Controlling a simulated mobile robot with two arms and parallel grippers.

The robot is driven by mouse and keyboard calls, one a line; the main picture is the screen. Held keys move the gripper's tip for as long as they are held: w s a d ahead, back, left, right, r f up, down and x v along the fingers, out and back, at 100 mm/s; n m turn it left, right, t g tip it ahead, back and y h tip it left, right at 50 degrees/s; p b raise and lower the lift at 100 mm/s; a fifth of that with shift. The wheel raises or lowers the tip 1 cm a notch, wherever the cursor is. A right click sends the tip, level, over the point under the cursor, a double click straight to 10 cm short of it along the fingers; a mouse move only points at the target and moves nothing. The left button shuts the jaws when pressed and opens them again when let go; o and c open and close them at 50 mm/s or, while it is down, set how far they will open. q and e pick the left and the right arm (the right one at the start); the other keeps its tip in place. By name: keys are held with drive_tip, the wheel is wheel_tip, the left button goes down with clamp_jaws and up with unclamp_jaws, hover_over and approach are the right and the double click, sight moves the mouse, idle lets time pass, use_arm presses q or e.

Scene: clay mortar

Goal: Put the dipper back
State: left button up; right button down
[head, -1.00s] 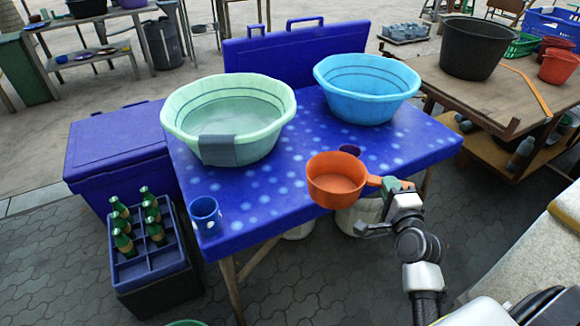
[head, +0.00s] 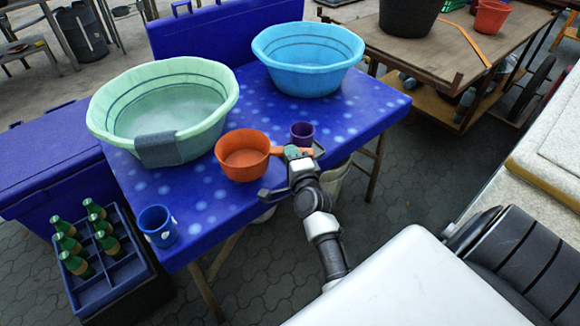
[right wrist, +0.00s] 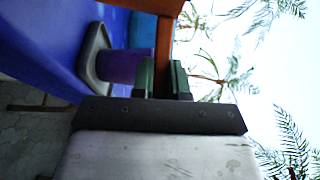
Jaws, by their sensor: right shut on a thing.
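The orange dipper (head: 243,157) shows in the head view over the near part of the blue table (head: 205,190). My right gripper (head: 293,154) is shut on its handle, at the dipper's right. In the right wrist view the gripper's green fingers (right wrist: 163,80) close on the orange handle (right wrist: 164,45). I cannot tell whether the dipper touches the table. A pale green basin (head: 200,85) with a grey cloth (head: 158,150) over its rim stands behind the dipper, to the left. A light blue basin (head: 308,60) stands at the back right. My left gripper is not in view.
A purple cup (head: 302,133) stands just behind my right gripper, and a blue mug (head: 157,226) at the table's near left corner. A crate of green bottles (head: 110,270) and a blue chest (head: 60,165) are at the left. A wooden table (head: 430,45) stands at the back right.

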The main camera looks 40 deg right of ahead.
drive_tip(key=shift+f+b, duration=0.6)
drive_tip(key=shift+f, duration=1.4)
drive_tip(key=shift+a+f, duration=0.1)
drive_tip(key=c, duration=1.6)
unclamp_jaws()
drive_tip(key=shift+f, duration=0.15)
drive_tip(key=o, duration=0.5)
